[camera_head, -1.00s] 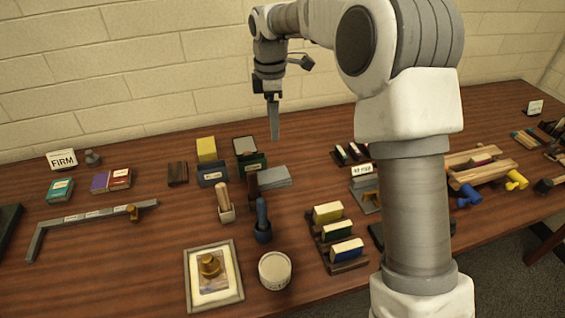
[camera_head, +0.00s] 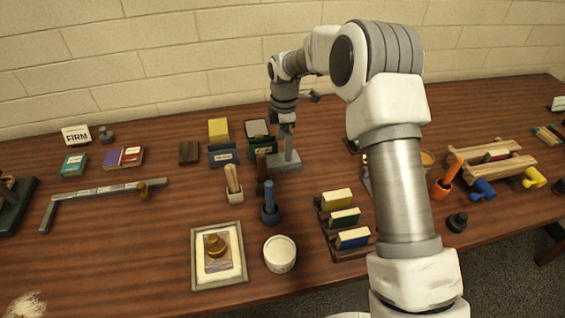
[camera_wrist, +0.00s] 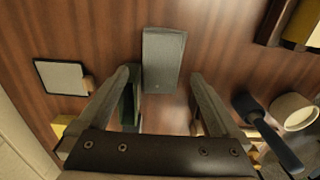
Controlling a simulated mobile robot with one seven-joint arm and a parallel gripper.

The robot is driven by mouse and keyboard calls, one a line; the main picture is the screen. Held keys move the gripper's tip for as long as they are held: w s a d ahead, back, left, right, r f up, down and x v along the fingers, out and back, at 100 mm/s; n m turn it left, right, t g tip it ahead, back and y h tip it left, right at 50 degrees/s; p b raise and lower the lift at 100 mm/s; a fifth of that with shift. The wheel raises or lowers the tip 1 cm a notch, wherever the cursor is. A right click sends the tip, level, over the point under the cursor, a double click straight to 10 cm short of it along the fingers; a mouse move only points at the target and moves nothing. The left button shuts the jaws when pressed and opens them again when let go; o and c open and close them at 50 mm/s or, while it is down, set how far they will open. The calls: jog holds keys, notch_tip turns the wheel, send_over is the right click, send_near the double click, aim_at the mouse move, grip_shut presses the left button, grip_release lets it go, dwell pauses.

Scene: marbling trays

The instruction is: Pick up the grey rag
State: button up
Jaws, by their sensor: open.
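The grey rag (camera_head: 287,166) lies flat on the wooden table as a folded pad, beside a dark green box. In the wrist view the rag (camera_wrist: 164,60) is just ahead of the fingertips, its near end roughly between them. My gripper (camera_head: 289,158) points down above the rag, and its finger hides part of the rag in the head view. In the wrist view my gripper (camera_wrist: 162,74) is open with nothing between its fingers. I cannot tell the exact height of the tips above the rag.
The green box (camera_wrist: 130,108) is close to the left finger in the wrist view. A blue-handled tool (camera_head: 270,202), a beige holder with wooden handles (camera_head: 234,186) and a white tub (camera_head: 280,254) stand nearer. Bare table lies right of the rag in the wrist view.

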aim_at(282, 162)
jog(key=shift+s+d+f, duration=0.1)
jog(key=shift+d+f, duration=0.1)
jog(key=shift+f, duration=1.2)
jog(key=shift+d+f, duration=0.15)
jog(key=shift+f, duration=1.2)
jog(key=shift+c, duration=0.3)
jog(key=c, duration=1.1)
jog(key=shift+r, duration=0.1)
